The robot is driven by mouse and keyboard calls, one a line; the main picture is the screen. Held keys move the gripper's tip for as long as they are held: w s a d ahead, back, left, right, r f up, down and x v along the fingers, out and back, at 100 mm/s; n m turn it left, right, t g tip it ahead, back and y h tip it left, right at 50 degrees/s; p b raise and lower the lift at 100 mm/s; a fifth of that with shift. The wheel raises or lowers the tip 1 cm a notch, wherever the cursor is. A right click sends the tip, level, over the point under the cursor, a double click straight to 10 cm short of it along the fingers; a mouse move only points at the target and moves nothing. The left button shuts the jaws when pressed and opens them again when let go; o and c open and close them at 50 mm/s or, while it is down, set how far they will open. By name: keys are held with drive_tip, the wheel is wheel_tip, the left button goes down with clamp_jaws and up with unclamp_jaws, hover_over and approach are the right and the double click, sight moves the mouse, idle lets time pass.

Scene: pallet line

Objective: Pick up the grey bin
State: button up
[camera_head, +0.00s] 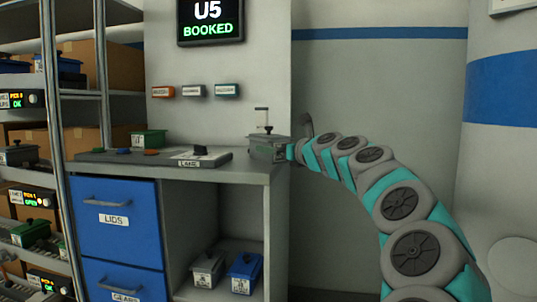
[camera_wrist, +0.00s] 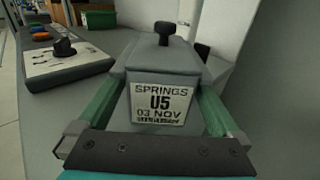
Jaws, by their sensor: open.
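A grey bin (camera_head: 267,150) with a lid and a dark knob stands upright at the right end of the grey counter (camera_head: 225,171). In the wrist view the grey bin (camera_wrist: 165,68) shows a label reading SPRINGS, U5, 03 NOV; the line below is unclear. My gripper (camera_wrist: 163,82) is open, with one green finger along each side of the bin. I cannot tell whether the fingers touch it. In the head view my gripper (camera_head: 290,151) is at the bin's right side, its fingers mostly hidden. A second grey bin (camera_head: 208,270) stands on the low shelf under the counter.
A blue bin (camera_head: 245,272) stands beside the lower grey bin. A green bin (camera_head: 147,139) is at the counter's back left. A control panel (camera_head: 110,155) lies left of the grey bin. A screen (camera_head: 210,22) reads U5 BOOKED. Shelving fills the left.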

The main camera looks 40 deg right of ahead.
drive_tip(key=shift+w+d+f, duration=0.15)
drive_tip(key=shift+w, duration=1.1)
drive_tip(key=shift+w+d, duration=0.1)
drive_tip(key=shift+w, duration=0.6)
drive_tip(key=shift+c, duration=0.2)
clamp_jaws()
